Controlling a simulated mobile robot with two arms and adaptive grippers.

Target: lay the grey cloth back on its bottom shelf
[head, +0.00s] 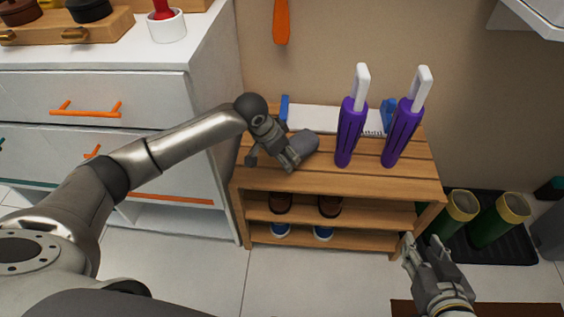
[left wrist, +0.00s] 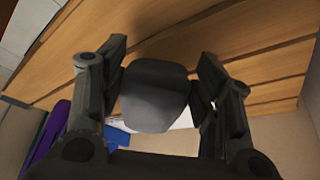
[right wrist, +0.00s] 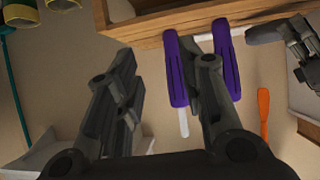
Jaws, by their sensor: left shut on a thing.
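The grey cloth (head: 304,146), a rounded grey bundle, is at the left of the wooden rack's top. My left gripper (head: 290,154) is shut on it; the left wrist view shows the cloth (left wrist: 152,100) between the two fingers. I cannot tell whether the cloth touches the slats. The rack's bottom shelf (head: 350,243) holds blue shoes (head: 281,231) at its left, partly hidden by the shelf above. My right gripper (head: 422,245) is open and empty, in front of the rack's right end; its spread fingers show in the right wrist view (right wrist: 165,68).
Brown shoes (head: 281,203) sit on the middle shelf. A white drawer cabinet (head: 130,100) stands left; green boots (head: 495,222) on a black tray stand right.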

